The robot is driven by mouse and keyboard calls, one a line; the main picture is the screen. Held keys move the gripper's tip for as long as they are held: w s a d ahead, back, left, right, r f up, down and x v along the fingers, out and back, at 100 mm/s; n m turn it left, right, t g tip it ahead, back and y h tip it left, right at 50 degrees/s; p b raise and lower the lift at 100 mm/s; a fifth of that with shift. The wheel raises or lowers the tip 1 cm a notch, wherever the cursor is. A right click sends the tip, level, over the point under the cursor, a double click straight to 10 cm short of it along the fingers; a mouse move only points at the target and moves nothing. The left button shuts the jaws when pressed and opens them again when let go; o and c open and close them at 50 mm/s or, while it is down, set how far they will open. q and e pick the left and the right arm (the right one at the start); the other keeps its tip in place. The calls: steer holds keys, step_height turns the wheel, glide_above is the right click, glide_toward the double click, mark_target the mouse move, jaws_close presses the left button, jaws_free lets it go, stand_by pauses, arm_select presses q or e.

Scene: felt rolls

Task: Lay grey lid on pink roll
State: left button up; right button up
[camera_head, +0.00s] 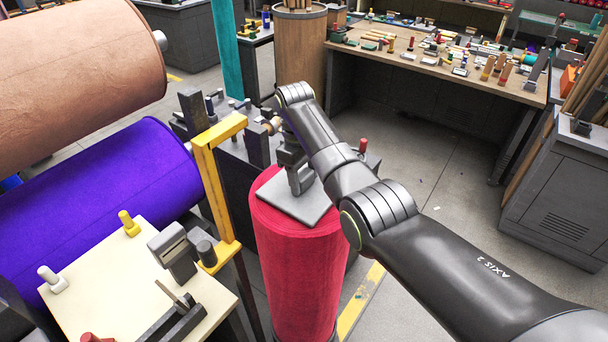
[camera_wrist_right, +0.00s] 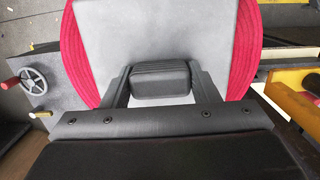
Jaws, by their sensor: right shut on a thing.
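The grey lid (camera_head: 312,207) is a flat square plate with a dark block handle (camera_wrist_right: 160,82). My right gripper (camera_head: 300,180) is shut on this handle, with one finger on each side of it in the right wrist view. The pink roll (camera_head: 298,262) stands upright, and the lid lies level across its top, with a corner reaching over the near edge. The roll's felt shows on both sides of the lid in the wrist view (camera_wrist_right: 247,50). I cannot tell whether the lid touches the roll. My left gripper is not in view.
A yellow frame (camera_head: 207,180) stands just left of the roll. A cream-topped bench (camera_head: 85,285) with tools is at the lower left, near purple (camera_head: 100,200) and tan (camera_head: 75,75) rolls. A dark machine stands behind. The floor (camera_head: 440,180) to the right is open.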

steer(key=shift+f, duration=0.15)
steer(key=o, duration=1.3)
steer(key=r+b, duration=0.1)
steer(key=r, duration=0.2)
steer(key=r+b, duration=0.1)
steer(key=r, duration=0.1)
steer(key=shift+w+a+r+b, duration=0.1)
steer(key=shift+w+a+b, duration=0.15)
steer(key=shift+b, duration=0.05)
step_height(320, 180, up, 7)
steer(key=p, duration=0.3)
step_height(320, 180, up, 5)
steer(key=b, duration=0.1)
glide_above(304, 174)
steer(key=w+a, duration=0.1)
steer(key=a, duration=0.1)
steer(key=shift+d, duration=0.15)
